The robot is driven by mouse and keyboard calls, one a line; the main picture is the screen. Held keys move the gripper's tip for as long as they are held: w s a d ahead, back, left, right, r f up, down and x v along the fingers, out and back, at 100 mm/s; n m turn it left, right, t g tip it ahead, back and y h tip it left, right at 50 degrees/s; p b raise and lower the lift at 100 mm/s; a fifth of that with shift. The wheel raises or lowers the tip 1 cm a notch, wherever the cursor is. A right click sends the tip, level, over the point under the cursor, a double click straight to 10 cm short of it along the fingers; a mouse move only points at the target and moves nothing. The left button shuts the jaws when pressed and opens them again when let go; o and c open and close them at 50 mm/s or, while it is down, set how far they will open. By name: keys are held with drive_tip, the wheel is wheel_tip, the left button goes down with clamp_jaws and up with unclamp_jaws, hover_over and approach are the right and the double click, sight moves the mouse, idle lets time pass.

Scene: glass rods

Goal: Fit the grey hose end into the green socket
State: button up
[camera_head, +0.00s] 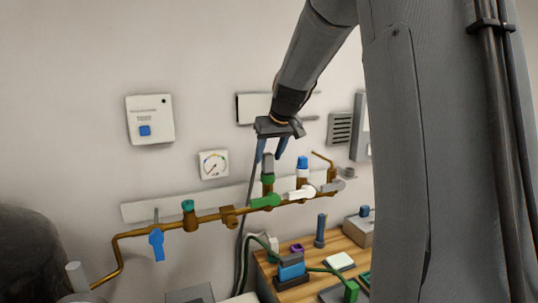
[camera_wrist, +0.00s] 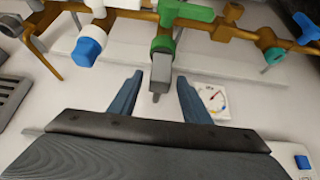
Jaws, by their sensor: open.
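The grey hose end (camera_head: 268,165) stands upright on the brass pipe, with its lower end at the green socket (camera_head: 268,180). In the wrist view the grey hose end (camera_wrist: 161,68) meets the green socket (camera_wrist: 162,45) in line; how deep it sits I cannot tell. My gripper (camera_head: 270,155) is just above it, pointing down. In the wrist view my gripper (camera_wrist: 159,78) is open, its blue fingers apart on either side of the hose end, with gaps visible. A thin dark hose (camera_head: 248,192) hangs beside the gripper; its upper join is hidden.
A blue-capped white fitting (camera_head: 303,164) stands close to the right. A green lever (camera_head: 266,201) and white lever (camera_head: 302,193) project from the pipe. A teal-topped fitting (camera_head: 188,206) is left. A wooden bench (camera_head: 300,294) with small items lies below. The wall holds a gauge (camera_head: 213,164).

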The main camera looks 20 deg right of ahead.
drive_tip(key=shift+r+p, duration=0.3)
drive_tip(key=shift+r, duration=0.15)
drive_tip(key=b+v, duration=0.3)
drive_tip(key=v, duration=0.9)
drive_tip(key=s+a+f+g, duration=0.1)
drive_tip(key=s+a+f, duration=0.2)
drive_tip(key=f, duration=0.4)
drive_tip(key=s+a+f+g, duration=0.1)
drive_tip(key=s+a+f, duration=0.2)
drive_tip(key=f, duration=0.3)
drive_tip(key=s+a+f+g, duration=0.1)
drive_tip(key=s+a+f, duration=0.2)
drive_tip(key=f, duration=0.4)
drive_tip(key=s+a+f+g, duration=0.1)
drive_tip(key=s+a+f, duration=0.3)
drive_tip(key=s+f, duration=0.9)
drive_tip(key=shift+s+a+g, duration=0.2)
drive_tip(key=shift+s+g, duration=0.2)
drive_tip(key=shift+s, duration=0.1)
wheel_tip(320, 180, down, 4)
drive_tip(key=b, duration=0.3)
drive_tip(key=shift+b, duration=0.4)
